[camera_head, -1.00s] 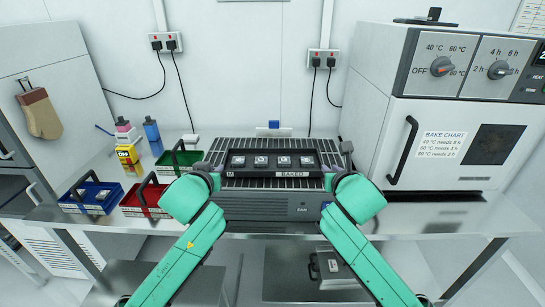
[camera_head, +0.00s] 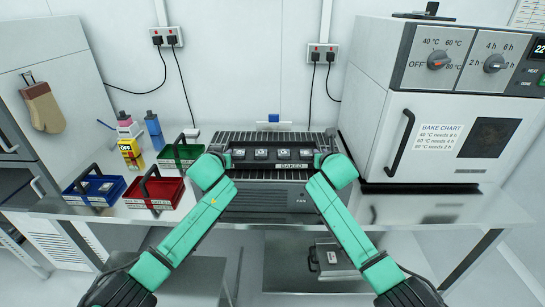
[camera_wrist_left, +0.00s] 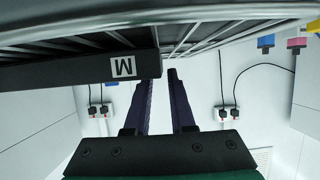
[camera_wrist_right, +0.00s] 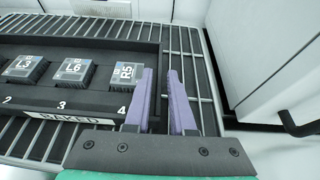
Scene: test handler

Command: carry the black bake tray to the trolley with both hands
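The black bake tray (camera_head: 235,166) sits on the grilled top of the fan unit, with several square chips in its slots and a "BAKED" label. My left gripper (camera_head: 222,160) is at its left end. In the left wrist view the fingers (camera_wrist_left: 162,82) stand parted at the tray's "M"-marked end (camera_wrist_left: 85,76), which partly hides one fingertip. My right gripper (camera_head: 327,157) is at the right end. In the right wrist view the fingers (camera_wrist_right: 161,75) are parted, one on each side of the tray's end wall. I see no clear contact at either end.
The fan unit (camera_head: 270,203) stands on the steel bench (camera_head: 420,207). An oven (camera_head: 440,140) stands close on the right. Blue (camera_head: 95,190), red (camera_head: 153,192) and green (camera_head: 180,155) bins and bottles are on the left.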

